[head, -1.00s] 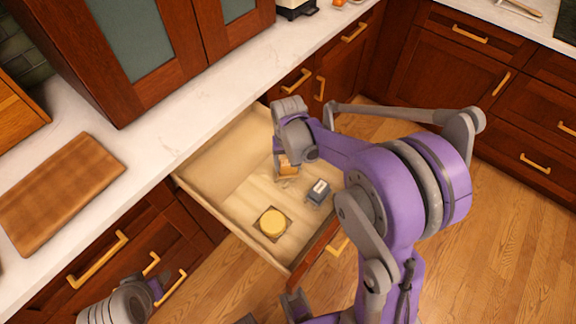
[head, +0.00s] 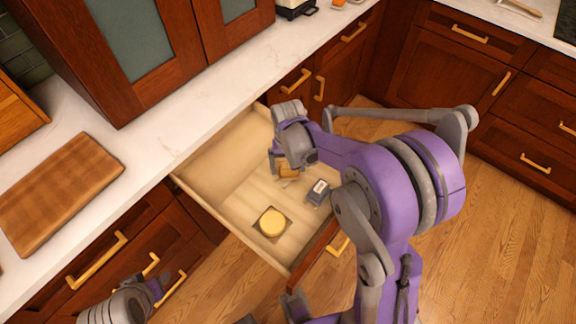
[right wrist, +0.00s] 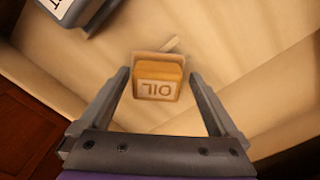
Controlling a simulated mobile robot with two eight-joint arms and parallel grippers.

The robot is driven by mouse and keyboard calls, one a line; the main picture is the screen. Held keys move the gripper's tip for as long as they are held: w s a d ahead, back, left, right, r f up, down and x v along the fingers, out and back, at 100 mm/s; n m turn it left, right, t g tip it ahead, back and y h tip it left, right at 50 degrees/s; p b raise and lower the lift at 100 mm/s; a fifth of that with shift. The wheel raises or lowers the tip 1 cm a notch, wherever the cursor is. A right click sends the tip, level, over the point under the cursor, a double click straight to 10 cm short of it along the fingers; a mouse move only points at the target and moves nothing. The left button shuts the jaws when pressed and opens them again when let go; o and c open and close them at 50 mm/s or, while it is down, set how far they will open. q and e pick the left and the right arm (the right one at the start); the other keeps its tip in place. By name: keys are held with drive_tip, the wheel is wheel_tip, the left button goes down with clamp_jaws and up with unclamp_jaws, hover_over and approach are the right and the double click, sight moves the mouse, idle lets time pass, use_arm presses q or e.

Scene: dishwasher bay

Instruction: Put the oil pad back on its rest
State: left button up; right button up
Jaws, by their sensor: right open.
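The oil pad (right wrist: 158,88), a small orange-tan block marked OIL, is in the open drawer. In the head view the oil pad (head: 289,173) is partly hidden by my right gripper (head: 283,164). In the right wrist view my right gripper (right wrist: 159,78) is open, with one finger on each side of the pad and a gap at both sides. A thin, paler tan piece (right wrist: 158,57) shows just behind the pad; I cannot tell whether it is the rest. Part of my left gripper (head: 158,290) shows at the lower left, its fingers unclear.
The drawer (head: 240,238) also holds a grey block with a white label (head: 318,193) and a round yellow pad (head: 272,222) on a brown square. The drawer walls stand close around my right gripper. A cutting board (head: 60,190) lies on the white counter.

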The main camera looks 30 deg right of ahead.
drive_tip(key=shift+r, duration=0.35)
wheel_tip(320, 180, up, 11)
drive_tip(key=p, duration=0.1)
drive_tip(key=s+a+n+t, duration=0.2)
drive_tip(key=s+a, duration=0.1)
drive_tip(key=s, duration=0.5)
drive_tip(key=s+a+f+n+t, duration=0.1)
drive_tip(key=s+a+n+t, duration=0.1)
drive_tip(key=s, duration=0.6)
drive_tip(key=shift+a+f+n+t, duration=0.2)
drive_tip(key=shift+a+n+t, duration=0.1)
drive_tip(key=shift+a+t, duration=0.5)
